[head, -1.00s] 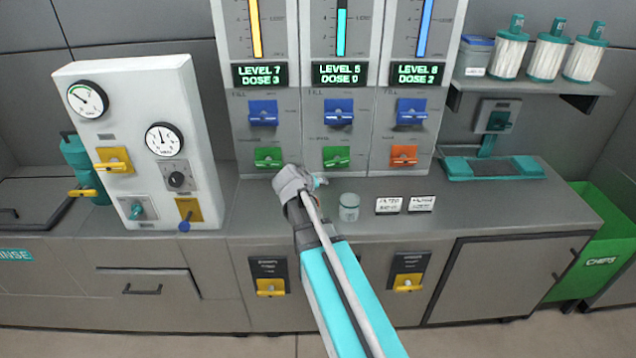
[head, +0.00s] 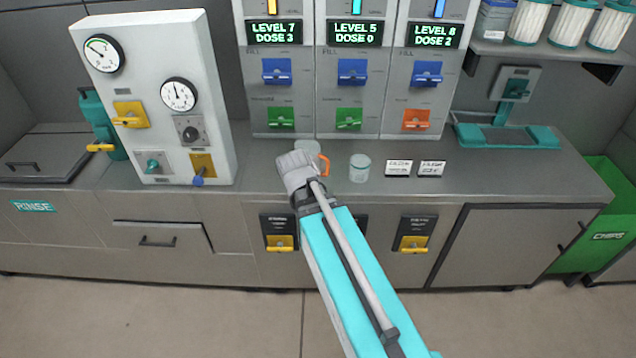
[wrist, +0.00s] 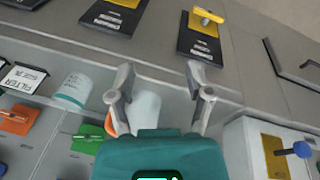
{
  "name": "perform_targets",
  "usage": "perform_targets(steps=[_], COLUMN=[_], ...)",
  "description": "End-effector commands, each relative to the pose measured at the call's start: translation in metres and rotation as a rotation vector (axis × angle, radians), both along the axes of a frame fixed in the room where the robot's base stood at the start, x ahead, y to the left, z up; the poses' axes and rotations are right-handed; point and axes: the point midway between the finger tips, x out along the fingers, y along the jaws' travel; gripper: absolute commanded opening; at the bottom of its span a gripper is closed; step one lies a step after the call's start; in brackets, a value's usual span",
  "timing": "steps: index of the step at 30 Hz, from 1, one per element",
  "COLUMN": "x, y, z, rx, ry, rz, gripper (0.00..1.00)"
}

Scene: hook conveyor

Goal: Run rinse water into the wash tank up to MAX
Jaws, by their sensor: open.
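The RINSE label (head: 34,206) is on the counter front at far left, below a grey lidded basin (head: 50,150). I cannot tell whether this is the wash tank, and no MAX mark or water shows. A teal canister (head: 104,125) with a yellow lever (head: 99,147) stands beside it. A white panel (head: 150,62) carries two gauges, a yellow lever (head: 130,115), a teal knob (head: 152,163) and a blue-tipped lever (head: 198,178). My gripper (head: 298,165) is over the counter. In the wrist view my gripper (wrist: 160,92) is open, a white mug (wrist: 147,106) beyond its fingers.
Dispensers with blue, green and orange levers line the back. Yellow levers (head: 282,243) (head: 413,243) sit on the counter front. A green chips bin (head: 600,235) stands far right.

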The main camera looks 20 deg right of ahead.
Motion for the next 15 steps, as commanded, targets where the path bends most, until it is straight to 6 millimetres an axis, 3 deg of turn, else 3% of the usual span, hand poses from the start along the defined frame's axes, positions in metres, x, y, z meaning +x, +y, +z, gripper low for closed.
perform_targets(steps=[1, 6, 15], x=[-0.015, -0.042, -0.049], y=[0.012, 0.040, 0.049], z=[-0.002, -0.005, -0.005], rx=[0.041, 0.148, 0.182], ry=[0.033, 0.115, 0.141], rz=[0.018, 0.062, 0.078], gripper=[0.66, 0.66, 0.66])
